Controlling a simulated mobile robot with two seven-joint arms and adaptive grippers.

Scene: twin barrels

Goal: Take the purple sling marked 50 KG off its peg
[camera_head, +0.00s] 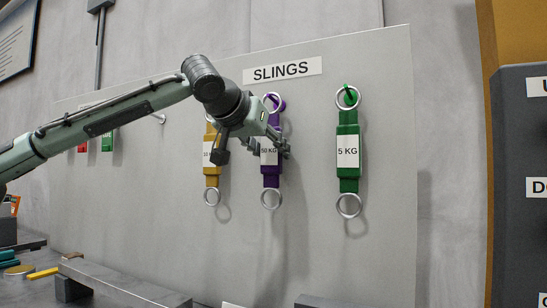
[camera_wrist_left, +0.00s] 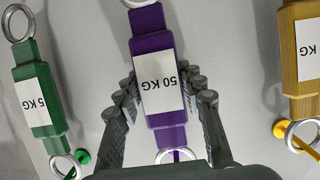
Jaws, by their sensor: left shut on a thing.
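The purple sling (camera_head: 271,179) hangs on the grey board between the gold sling and the 5 KG green sling. Its white label reads 50 KG, partly covered in the head view and clear in the left wrist view (camera_wrist_left: 159,84). Its upper ring (camera_head: 274,101) is at the purple peg (camera_head: 281,104), and its lower ring hangs free. My left gripper (camera_head: 254,148) is shut on the purple sling, with its fingers on either side of the body in the wrist view (camera_wrist_left: 166,92). My right gripper is not in view.
The gold sling (camera_head: 212,172) hangs close on the left, partly behind my gripper. The 5 KG green sling (camera_head: 348,172) hangs on the right with a gap. A SLINGS sign (camera_head: 282,70) is above. A grey workbench (camera_head: 110,284) lies below at left.

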